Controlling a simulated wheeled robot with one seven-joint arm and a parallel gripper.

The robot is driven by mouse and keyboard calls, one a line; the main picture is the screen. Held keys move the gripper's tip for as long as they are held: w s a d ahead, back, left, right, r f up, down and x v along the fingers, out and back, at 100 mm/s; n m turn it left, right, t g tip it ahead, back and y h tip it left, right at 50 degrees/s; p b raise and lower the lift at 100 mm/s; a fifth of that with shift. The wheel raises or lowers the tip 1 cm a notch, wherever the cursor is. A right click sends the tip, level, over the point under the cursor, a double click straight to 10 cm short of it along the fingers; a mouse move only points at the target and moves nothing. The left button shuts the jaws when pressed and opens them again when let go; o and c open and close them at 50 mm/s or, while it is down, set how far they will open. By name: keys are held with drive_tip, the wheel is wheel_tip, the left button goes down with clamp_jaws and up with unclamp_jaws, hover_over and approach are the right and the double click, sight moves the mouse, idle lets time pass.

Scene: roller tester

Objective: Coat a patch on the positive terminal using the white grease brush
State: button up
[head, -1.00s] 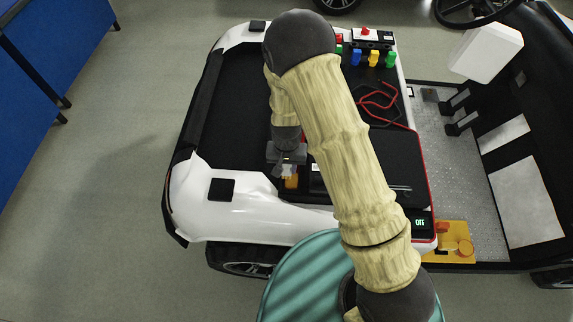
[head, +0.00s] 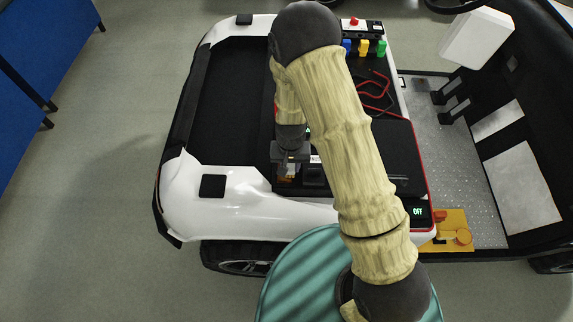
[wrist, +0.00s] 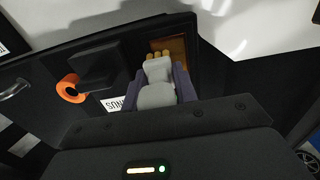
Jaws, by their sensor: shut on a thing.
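My gripper (wrist: 158,88) is shut on a pale grey-white brush (wrist: 157,92), whose handle sits between its two dark purple fingers. Short yellowish bristles (wrist: 154,50) show beyond the brush head in the wrist view. An orange-brown holder (wrist: 174,46) lies right behind the bristles; I cannot tell whether they touch it. In the head view my gripper (head: 289,172) is low over the near end of the cart's black deck. The brush is too small to make out there. I cannot pick out the positive terminal; my arm covers part of the deck.
A white label (wrist: 115,104) and an orange ring (wrist: 70,88) lie left of the brush. Red and black cables (head: 376,92) and coloured plugs (head: 363,47) are farther back. An OFF display (head: 418,211) and a yellow plate (head: 453,229) are at right. The deck's left part is clear.

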drive_tip(key=shift+f, duration=0.3)
idle(0.7)
drive_tip(key=shift+a+r, duration=0.1)
drive_tip(key=shift+a, duration=0.05)
drive_tip(key=shift+a, duration=0.6)
drive_tip(key=shift+a, duration=0.15)
drive_tip(key=shift+a, duration=0.7)
drive_tip(key=shift+d, duration=0.1)
drive_tip(key=shift+s+d, duration=0.1)
drive_tip(key=shift+d, duration=0.6)
